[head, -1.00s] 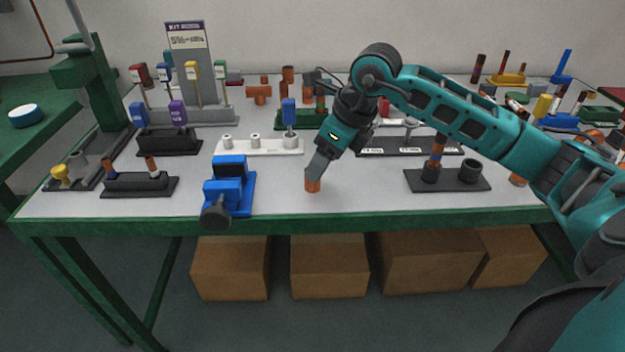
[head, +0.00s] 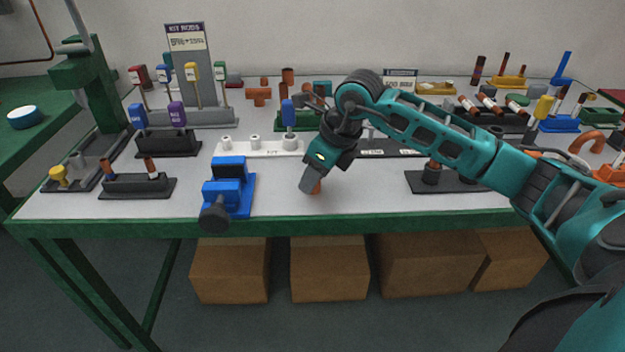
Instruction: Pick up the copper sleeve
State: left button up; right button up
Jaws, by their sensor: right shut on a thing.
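The copper sleeve (head: 316,188) is a small orange-brown piece near the front of the table, right of the blue vise. It is mostly hidden behind the fingers of my right gripper (head: 309,185). My right gripper points down and to the left and is shut on the copper sleeve. I cannot tell whether the sleeve still touches the table. My left gripper is not in view.
The blue vise (head: 230,191) stands at the front edge, left of my right gripper. A white holder (head: 262,147) lies behind, and a black holder (head: 447,183) stands to the right. Copper fittings (head: 259,93) stand farther back. The tabletop around the sleeve is clear.

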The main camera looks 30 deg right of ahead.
jog(key=shift+c, duration=0.8)
jog(key=shift+r, duration=0.1)
